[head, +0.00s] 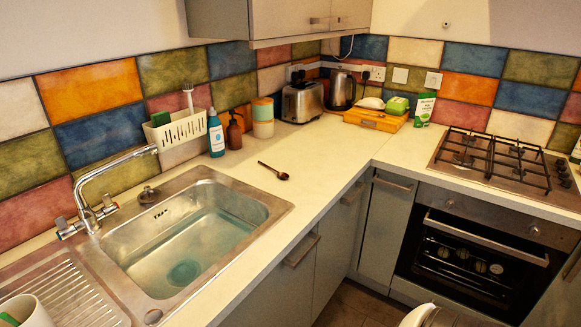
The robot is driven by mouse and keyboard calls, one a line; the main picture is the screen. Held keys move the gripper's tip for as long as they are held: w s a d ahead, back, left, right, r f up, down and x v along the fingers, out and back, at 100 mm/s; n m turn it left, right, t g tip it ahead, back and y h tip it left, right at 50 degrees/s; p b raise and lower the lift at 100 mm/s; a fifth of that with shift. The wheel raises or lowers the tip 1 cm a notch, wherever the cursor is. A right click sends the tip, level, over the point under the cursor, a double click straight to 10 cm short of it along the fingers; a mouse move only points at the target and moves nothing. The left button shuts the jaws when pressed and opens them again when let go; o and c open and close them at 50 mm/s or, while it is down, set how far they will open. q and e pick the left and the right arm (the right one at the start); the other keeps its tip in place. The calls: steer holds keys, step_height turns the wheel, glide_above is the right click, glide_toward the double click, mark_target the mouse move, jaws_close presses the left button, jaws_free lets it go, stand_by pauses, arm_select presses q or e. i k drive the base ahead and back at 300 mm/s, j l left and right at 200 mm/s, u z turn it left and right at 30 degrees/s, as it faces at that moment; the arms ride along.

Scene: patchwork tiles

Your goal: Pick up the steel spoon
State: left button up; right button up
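A small spoon (274,171) lies on the pale counter (318,180), to the right of the sink. It looks dark brown in this light, so I cannot confirm that it is steel. Its bowl points to the lower right and its handle to the upper left. Nothing touches or covers it. Neither of my grippers shows in the head view.
The sink (190,188) with its tap (112,185) is left of the spoon. Soap bottles (216,134), a canister (263,118), a toaster (302,102) and a kettle (342,91) stand behind it. The hob (500,160) is at right. Counter around the spoon is clear.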

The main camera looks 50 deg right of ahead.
mark_target(282, 176)
steer(key=z, duration=1.45)
